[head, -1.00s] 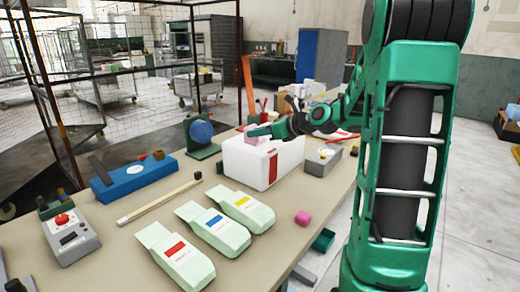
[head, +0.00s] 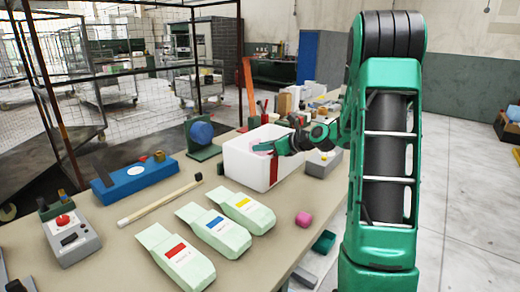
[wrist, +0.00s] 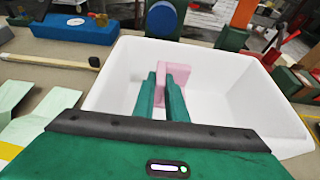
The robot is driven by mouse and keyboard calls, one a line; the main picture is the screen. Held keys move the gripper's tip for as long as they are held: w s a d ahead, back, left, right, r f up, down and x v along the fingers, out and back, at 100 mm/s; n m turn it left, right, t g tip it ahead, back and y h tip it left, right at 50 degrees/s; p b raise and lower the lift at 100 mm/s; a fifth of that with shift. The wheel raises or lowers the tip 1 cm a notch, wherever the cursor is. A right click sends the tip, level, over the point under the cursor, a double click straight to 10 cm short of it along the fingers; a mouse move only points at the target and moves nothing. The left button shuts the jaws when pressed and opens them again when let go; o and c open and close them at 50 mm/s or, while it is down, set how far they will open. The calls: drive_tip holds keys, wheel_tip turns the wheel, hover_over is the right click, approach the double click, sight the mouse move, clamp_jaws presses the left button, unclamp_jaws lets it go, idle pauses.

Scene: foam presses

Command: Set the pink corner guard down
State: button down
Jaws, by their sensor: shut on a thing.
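My gripper (wrist: 163,100) is shut on the pink corner guard (wrist: 178,88). In the wrist view the guard stands out past the fingertips, over the inside of the white box (wrist: 245,88). In the head view my gripper (head: 275,147) reaches into the box (head: 245,168) from the right, and a little of the pink guard (head: 263,147) shows at its tip. The box is open at the top and has a red mark on its near corner. I cannot tell whether the guard touches the box floor.
Three pale green pouches (head: 215,228) lie in front of the box. A blue block (head: 134,182), a wooden rod (head: 160,200) and a green stand with a blue disc (head: 201,134) are to the left.

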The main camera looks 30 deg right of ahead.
drive_tip(key=shift+f, duration=0.45)
drive_tip(key=shift+s+f, duration=0.1)
drive_tip(key=shift+f, duration=0.15)
drive_tip(key=c, duration=1.8)
unclamp_jaws()
drive_tip(key=shift+f, duration=0.2)
drive_tip(key=shift+o, duration=0.2)
drive_tip(key=r+v, duration=0.1)
drive_tip(key=v, duration=1.1)
drive_tip(key=shift+r, duration=0.45)
